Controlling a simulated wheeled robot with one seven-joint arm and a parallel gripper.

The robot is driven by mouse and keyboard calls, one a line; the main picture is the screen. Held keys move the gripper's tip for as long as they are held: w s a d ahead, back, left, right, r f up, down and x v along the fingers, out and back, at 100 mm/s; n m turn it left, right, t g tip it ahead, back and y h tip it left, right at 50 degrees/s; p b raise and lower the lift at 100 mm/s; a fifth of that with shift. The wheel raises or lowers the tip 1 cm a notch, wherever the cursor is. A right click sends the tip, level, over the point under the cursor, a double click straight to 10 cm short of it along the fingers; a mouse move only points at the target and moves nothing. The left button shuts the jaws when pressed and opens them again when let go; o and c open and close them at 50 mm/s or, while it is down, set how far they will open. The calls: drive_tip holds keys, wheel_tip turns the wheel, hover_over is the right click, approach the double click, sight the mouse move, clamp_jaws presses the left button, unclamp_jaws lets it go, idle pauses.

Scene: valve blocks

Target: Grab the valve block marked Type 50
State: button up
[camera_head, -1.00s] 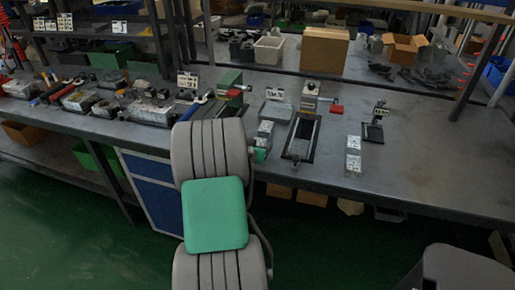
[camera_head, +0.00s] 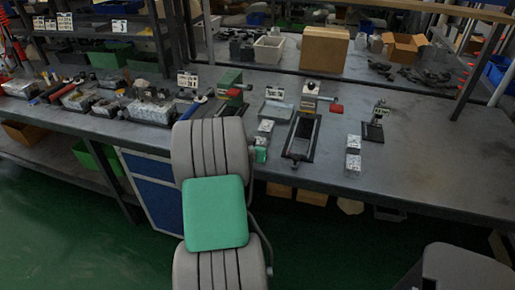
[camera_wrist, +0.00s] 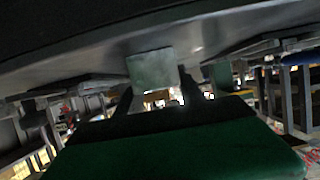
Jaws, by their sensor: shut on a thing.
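In the wrist view my gripper (camera_wrist: 155,104) reaches forward with two dark fingers. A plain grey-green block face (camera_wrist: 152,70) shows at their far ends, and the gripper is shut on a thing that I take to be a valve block. No marking on it is readable. In the head view my arm hides most of the gripper at the bench's front edge. Small pale valve blocks show right of my arm (camera_head: 265,127), and two more stand in a line (camera_head: 353,143) farther right. Their labels are too small to read.
The grey workbench (camera_head: 440,165) carries a black tray frame (camera_head: 301,137), a small dark stand (camera_head: 373,131) and a green device with a red part (camera_head: 230,88). Parts crowd the left side. The bench's right end is clear. A cardboard box (camera_head: 325,48) stands behind.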

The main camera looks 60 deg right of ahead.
clamp_jaws()
drive_tip(key=shift+r, duration=0.2)
